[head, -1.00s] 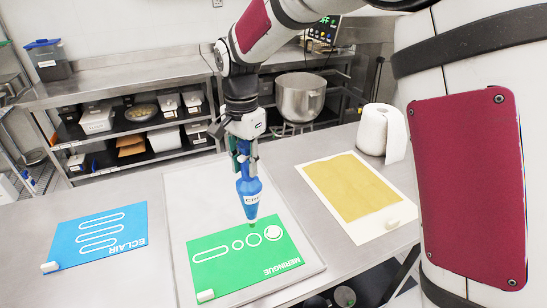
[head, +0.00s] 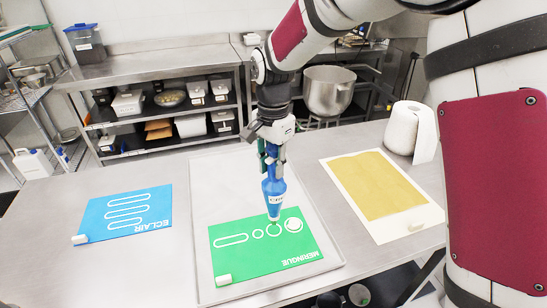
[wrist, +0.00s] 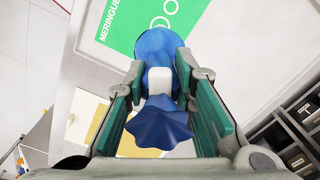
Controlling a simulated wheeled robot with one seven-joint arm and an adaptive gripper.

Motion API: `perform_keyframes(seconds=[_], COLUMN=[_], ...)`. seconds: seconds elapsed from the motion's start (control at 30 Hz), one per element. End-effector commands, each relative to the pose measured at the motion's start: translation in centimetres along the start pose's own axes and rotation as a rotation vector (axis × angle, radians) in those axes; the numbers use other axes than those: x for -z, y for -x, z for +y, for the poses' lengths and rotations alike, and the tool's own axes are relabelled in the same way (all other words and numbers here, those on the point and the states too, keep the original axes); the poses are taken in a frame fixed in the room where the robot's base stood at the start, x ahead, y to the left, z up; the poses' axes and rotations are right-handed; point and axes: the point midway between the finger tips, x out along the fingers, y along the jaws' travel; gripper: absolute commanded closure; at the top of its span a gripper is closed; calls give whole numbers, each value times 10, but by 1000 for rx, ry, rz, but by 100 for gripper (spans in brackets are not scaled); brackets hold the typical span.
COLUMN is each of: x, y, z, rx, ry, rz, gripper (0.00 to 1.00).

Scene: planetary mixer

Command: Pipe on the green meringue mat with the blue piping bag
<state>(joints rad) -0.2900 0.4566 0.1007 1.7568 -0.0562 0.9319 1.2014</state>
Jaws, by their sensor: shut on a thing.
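The blue piping bag (head: 273,190) hangs nearly upright with its tip down, and carries a white label. My gripper (head: 272,162) is shut on its upper part. The bag tip is at the third outline of the green meringue mat (head: 245,262), a mid-size circle; I cannot tell whether it touches. The mat also has a long rounded outline, a small circle and a large circle that looks white inside. In the wrist view the bag's blue top (wrist: 160,125) flares between the green finger pads, and part of the mat (wrist: 150,22) shows beyond.
The mat lies on a light tray (head: 206,180) on the steel table. A blue eclair mat (head: 105,212) lies left. A tan sheet on white backing (head: 375,185) lies right, with a paper roll (head: 404,128) behind it. Shelves and a mixer bowl (head: 328,90) stand behind.

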Motion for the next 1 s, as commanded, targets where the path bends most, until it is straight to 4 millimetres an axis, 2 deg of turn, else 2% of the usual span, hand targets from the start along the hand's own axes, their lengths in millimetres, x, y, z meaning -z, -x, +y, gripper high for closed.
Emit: perform_keyframes(seconds=[0.2,0.57,1.0], x=[0,0,7], y=[-6,-7,-12], z=[0,0,4], rx=[0,0,-1], ry=[0,0,-1], rz=[0,0,-1], gripper=[86,86,86])
